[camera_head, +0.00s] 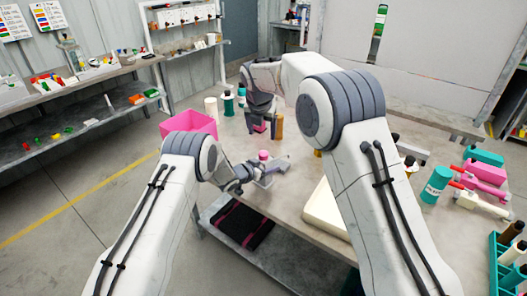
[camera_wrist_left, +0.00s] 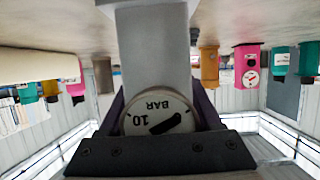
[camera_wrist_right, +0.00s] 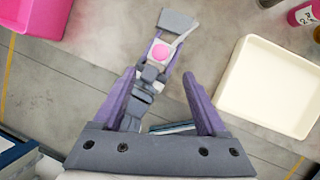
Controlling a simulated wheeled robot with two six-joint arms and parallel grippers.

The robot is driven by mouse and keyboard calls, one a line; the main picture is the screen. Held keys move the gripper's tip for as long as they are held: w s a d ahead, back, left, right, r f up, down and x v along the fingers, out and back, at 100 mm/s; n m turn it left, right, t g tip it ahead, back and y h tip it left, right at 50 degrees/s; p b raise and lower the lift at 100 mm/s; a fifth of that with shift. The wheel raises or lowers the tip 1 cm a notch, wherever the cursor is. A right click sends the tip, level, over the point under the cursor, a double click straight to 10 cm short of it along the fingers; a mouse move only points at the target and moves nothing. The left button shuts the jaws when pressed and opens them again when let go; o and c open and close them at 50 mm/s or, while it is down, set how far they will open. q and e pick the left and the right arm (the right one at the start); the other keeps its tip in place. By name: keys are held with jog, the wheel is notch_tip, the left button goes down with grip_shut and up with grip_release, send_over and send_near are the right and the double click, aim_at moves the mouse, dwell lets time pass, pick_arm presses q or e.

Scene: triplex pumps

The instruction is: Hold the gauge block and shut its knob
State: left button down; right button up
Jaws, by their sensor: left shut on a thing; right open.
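The gauge block (camera_head: 268,180) is a small grey block with a pink knob (camera_head: 263,155), near the table's front left edge. My left gripper (camera_head: 250,174) is shut on it. In the left wrist view the gauge face (camera_wrist_left: 158,113), marked 10 BAR, sits between the fingers, with the grey body (camera_wrist_left: 152,45) beyond. My right gripper (camera_head: 262,108) is open and empty over the table, farther back. In the right wrist view the pink knob (camera_wrist_right: 159,53) and grey block end (camera_wrist_right: 178,22) lie ahead, apart from the open fingers (camera_wrist_right: 160,100). The knob's setting cannot be told.
A cream tray (camera_head: 322,212) lies right of the block, and a pink bin (camera_head: 190,122) stands behind left. Several bottles, including an orange one (camera_head: 278,127), stand near my right gripper. Pink and teal pumps (camera_head: 484,172) are at the right. Some bare table surrounds the block.

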aim_at(263, 153)
jog(key=w+f+n, duration=0.1)
jog(key=f, duration=0.2)
jog(key=w+f+n, duration=0.1)
jog(key=w+f, duration=0.1)
jog(key=f, duration=0.2)
jog(key=w+f, duration=0.1)
jog(key=f, duration=0.3)
jog(key=shift+w+d+n, duration=0.15)
jog(key=shift+d+n, duration=0.15)
jog(key=shift+n, duration=0.1)
grip_shut()
